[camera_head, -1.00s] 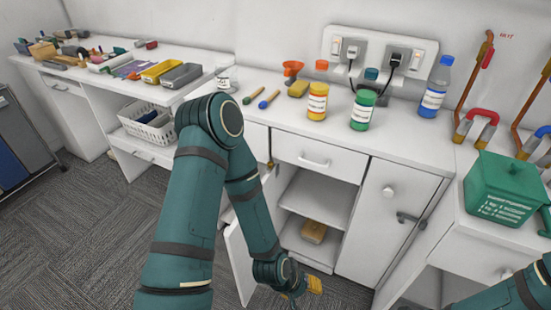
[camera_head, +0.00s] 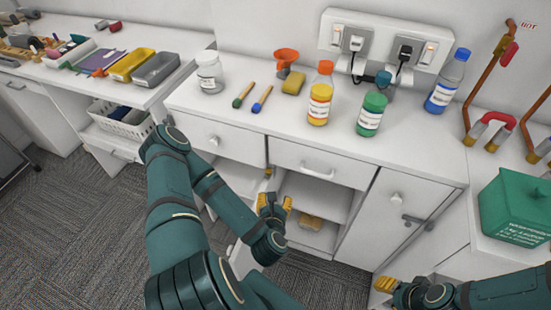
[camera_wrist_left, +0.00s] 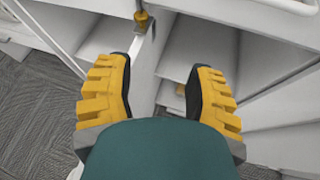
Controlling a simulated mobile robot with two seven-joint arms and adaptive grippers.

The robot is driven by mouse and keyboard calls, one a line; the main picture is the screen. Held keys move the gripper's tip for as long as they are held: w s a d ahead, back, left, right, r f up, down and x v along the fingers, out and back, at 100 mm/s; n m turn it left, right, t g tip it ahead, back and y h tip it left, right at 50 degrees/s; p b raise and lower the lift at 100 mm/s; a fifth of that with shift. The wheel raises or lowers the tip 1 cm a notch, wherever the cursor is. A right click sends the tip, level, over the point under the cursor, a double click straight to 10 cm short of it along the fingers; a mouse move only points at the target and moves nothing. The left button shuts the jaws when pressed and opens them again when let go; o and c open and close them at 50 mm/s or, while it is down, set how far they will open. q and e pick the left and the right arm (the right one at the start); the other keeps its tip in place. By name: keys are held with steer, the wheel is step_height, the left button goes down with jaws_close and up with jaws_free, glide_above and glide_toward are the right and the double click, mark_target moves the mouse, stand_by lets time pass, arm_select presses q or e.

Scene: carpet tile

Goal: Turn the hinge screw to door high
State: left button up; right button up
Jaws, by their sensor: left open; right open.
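The hinge screw (camera_head: 268,172), a small yellow-orange knob, sits at the top of the open white cabinet door (camera_head: 242,258). In the left wrist view the hinge screw (camera_wrist_left: 142,20) shows at top centre, above the door's edge (camera_wrist_left: 145,72). My left gripper (camera_head: 275,202) is open and empty in front of the cabinet opening, below the screw and apart from it. In the left wrist view its yellow fingers (camera_wrist_left: 160,68) stand either side of the door edge; contact cannot be told. My right gripper (camera_head: 388,284) is open at the bottom right, partly hidden, away from the screw.
The countertop (camera_head: 230,115) above holds bottles, a jar, two screwdriver-like tools and a yellow block. A drawer (camera_head: 320,166) is above the open shelves, where a tan block (camera_head: 312,222) lies. A closed door (camera_head: 385,220) stands to the right. A green box (camera_head: 518,208) is farther right.

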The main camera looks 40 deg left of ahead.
mark_target(268, 171)
arm_select(q)
steer(key=w+a+f+n+b, duration=0.1)
steer(key=w+a+b, duration=0.1)
steer(key=w+a, duration=0.1)
steer(key=w+a+f+b, duration=0.1)
steer(key=w+a+b, duration=0.2)
steer(key=a, duration=0.1)
steer(key=w+a+f+n+y+b, duration=0.1)
steer(key=w+a+f+b, duration=0.1)
steer(key=w+a, duration=0.1)
steer(key=shift+w+a+f+n, duration=0.1)
steer(key=shift+w+a+n, duration=0.05)
steer(key=shift+w+n, duration=0.2)
stand_by(0.3)
jaws_close()
